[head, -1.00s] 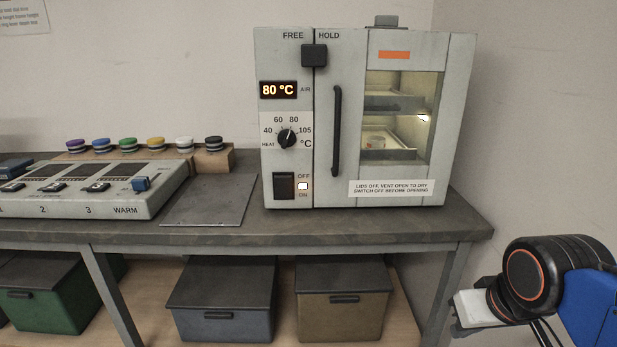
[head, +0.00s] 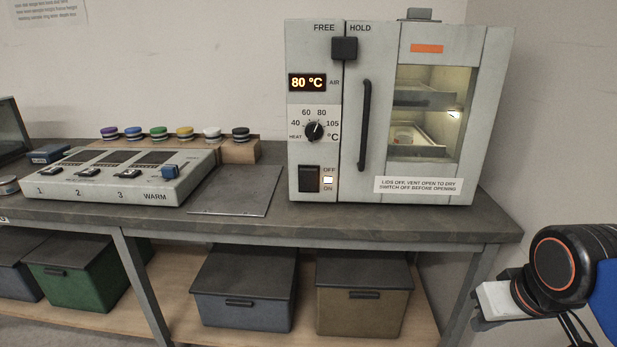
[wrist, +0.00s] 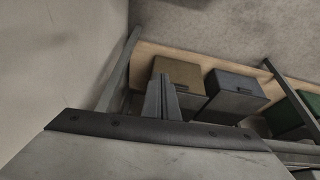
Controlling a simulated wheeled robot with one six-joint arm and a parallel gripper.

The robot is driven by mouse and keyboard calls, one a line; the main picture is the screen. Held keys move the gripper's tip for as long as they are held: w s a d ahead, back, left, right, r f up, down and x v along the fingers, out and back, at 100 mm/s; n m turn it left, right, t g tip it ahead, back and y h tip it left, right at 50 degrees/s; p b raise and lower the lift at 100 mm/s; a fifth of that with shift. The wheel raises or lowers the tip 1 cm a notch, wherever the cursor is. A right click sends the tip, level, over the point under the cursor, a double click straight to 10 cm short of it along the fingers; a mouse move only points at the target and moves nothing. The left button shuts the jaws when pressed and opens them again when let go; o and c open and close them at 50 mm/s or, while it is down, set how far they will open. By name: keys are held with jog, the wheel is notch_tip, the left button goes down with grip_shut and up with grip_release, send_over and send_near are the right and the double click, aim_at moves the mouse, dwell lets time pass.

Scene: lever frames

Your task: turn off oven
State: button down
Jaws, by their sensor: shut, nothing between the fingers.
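The oven (head: 387,150) is a pale grey box at the right of the bench in the head view. Its display (head: 307,83) reads 80 °C. Below are a black heat dial (head: 314,131) and a dark rocker switch (head: 309,179) beside OFF and ON labels. A small white light (head: 328,180) glows beside the switch. The oven door (head: 456,180) is closed, and its window shows a lit inside with shelves. My gripper (wrist: 161,88) shows in the wrist view with its fingers together and empty. My arm is at the lower right of the head view, away from the oven.
A grey metal plate (head: 234,191) lies on the bench left of the oven. Left of it are a sloped control unit (head: 110,183) and a row of coloured caps. Lidded bins (head: 242,290) stand on the shelf below. A wall (head: 560,110) closes the right side.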

jog(key=w+a+r+n, duration=0.5)
jog(key=w+r, duration=0.3)
jog(key=r, duration=0.1)
jog(key=w+a+r+n, duration=0.4)
jog(key=a+r, duration=0.1)
jog(key=a, duration=0.4)
jog(key=w+a+r+n, duration=0.4)
jog(key=a+r, duration=0.1)
jog(key=a, duration=0.5)
jog(key=w+a+r+n, duration=0.4)
jog(key=a+r, duration=0.1)
jog(key=a, duration=0.4)
jog(key=shift+a, duration=0.15)
jog(key=shift+w, duration=0.1)
jog(key=shift+f, duration=0.15)
send_near(309, 181)
jog(key=shift+s+x, duration=0.2)
jog(key=shift+x, duration=1.05)
jog(key=shift+s+x, duration=0.2)
jog(key=shift+x, duration=1.05)
jog(key=shift+f, duration=0.2)
